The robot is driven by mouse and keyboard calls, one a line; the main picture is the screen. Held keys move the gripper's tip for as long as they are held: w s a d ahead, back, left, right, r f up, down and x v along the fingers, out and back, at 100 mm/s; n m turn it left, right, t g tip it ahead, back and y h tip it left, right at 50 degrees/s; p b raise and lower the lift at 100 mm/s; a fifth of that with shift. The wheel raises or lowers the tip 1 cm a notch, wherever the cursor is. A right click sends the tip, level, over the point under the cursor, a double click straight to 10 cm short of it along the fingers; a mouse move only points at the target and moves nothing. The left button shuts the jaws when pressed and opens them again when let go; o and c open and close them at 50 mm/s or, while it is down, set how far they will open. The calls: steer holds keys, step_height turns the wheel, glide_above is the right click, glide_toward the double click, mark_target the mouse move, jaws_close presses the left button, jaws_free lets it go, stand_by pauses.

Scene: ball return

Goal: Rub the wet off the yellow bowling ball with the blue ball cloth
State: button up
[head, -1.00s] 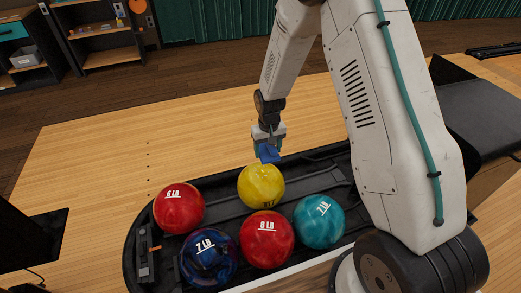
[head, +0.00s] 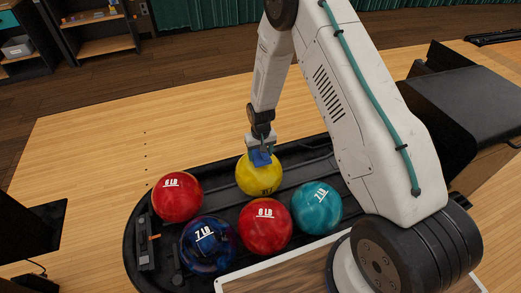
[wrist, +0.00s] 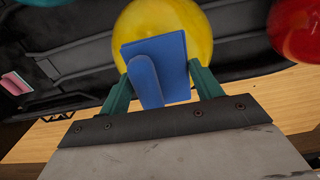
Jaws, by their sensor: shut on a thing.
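The yellow bowling ball (head: 259,179) sits at the back of the black ball return tray (head: 308,152), and it also fills the top middle of the wrist view (wrist: 205,20). My gripper (head: 262,152) is shut on the blue ball cloth (head: 260,158). The cloth shows in the wrist view (wrist: 172,62) as a flat blue pad with a rounded grip between the green fingers. It lies in front of the upper part of the ball and seems to meet it; firm contact is hard to tell. No wet is clearly visible on the ball.
A red ball (head: 177,197), a dark blue ball (head: 208,244), another red ball (head: 265,226) and a teal ball (head: 316,207) sit close around the yellow one. A dark screen (head: 30,238) stands at the left. Wooden lane floor (head: 90,160) lies open behind.

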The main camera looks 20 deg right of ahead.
mark_target(258, 151)
steer(key=shift+f, duration=1.05)
stand_by(0.7)
steer(key=shift+w, duration=1.3)
steer(key=shift+s+f, duration=0.1)
steer(key=shift+s, duration=1.2)
steer(key=shift+w, duration=1.3)
steer(key=shift+r, duration=3)
